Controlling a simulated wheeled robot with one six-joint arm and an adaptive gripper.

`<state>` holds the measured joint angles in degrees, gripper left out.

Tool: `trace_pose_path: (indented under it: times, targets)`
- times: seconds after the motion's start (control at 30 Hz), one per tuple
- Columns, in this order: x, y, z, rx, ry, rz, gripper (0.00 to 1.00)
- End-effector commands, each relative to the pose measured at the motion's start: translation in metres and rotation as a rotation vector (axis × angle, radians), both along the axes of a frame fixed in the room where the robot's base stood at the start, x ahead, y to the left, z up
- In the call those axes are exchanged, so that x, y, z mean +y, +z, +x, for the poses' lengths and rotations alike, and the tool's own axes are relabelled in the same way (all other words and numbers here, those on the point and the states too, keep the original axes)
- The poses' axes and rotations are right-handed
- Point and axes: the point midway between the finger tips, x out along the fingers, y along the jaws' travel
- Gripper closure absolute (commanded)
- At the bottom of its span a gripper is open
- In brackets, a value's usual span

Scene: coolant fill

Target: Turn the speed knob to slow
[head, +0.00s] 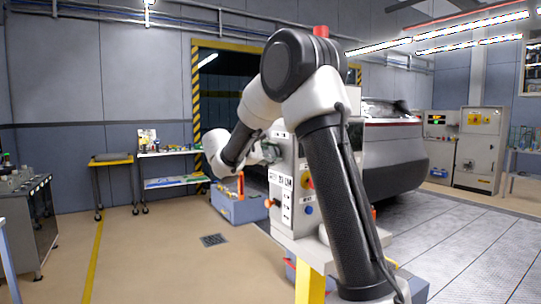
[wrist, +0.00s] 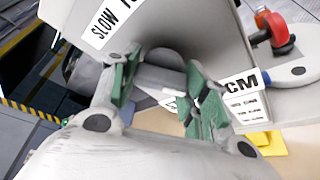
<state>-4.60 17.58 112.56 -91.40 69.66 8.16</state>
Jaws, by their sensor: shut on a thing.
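The speed knob (wrist: 162,77) is a grey, rounded part on the pale machine panel (wrist: 190,25). In the wrist view it lies between the green-padded fingers of my gripper (wrist: 163,92), which is shut on it. A white label reading SLOW (wrist: 108,22) is on the panel just above the left finger; the rest of its text is cut off. In the head view my gripper (head: 264,153) is at the upper left side of the control cabinet (head: 284,222). The knob is hidden there. I cannot tell which setting the knob points to.
A label ending in CM (wrist: 243,84) is right of the right finger. A blue-grey bin (head: 236,207) stands on the floor left of the cabinet. The floor at the left front is mostly clear.

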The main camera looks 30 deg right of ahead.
Motion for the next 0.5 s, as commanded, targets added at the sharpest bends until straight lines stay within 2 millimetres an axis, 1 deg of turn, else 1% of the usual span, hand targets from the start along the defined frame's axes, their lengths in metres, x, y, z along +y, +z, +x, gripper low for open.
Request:
trace_pose_path:
  times: [0.2,0.5]
  targets:
    - [0.0004,-0.0012,0.0004,0.132,0.001,-0.004,0.78]
    - [0.0003,-0.0014,-0.0001,0.223,0.000,-0.008,0.78]
